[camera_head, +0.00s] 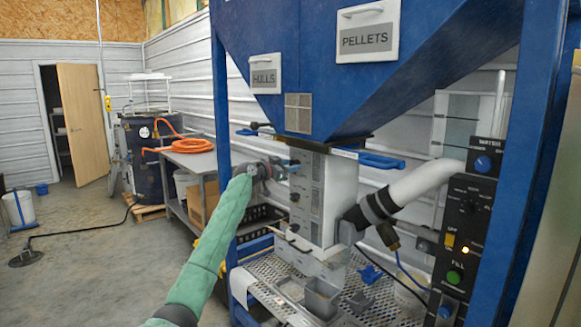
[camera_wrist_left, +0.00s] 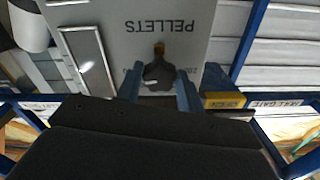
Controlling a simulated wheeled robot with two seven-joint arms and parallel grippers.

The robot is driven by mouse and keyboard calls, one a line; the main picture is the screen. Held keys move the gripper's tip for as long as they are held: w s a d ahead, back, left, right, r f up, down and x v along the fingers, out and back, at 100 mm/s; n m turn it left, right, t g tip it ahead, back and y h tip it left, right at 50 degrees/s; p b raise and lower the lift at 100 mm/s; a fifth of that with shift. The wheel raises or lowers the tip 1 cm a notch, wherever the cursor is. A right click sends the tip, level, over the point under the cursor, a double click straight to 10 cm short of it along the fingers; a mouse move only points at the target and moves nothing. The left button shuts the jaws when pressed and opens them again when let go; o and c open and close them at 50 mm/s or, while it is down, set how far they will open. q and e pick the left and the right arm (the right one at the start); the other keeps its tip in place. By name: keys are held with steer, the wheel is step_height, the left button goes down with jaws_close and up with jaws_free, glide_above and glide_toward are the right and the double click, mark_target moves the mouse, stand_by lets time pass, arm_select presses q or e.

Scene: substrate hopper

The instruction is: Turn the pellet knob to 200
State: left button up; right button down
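The pellet knob (camera_wrist_left: 158,74) is a dark knob with a brass-coloured tip, on a pale panel (camera_wrist_left: 215,50) lettered PELLETS, upside down in the left wrist view. My right gripper is in neither view.
The blue hopper (camera_head: 290,45) with HULLS and PELLETS labels hangs above. A blue frame post (camera_head: 220,110) stands left of the box. A white pipe (camera_head: 420,182) and black control panel (camera_head: 466,225) lie to the right. A perforated tray (camera_head: 275,272) is below.

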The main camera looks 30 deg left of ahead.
arm_select(q)
steer(key=shift+c, duration=0.8)
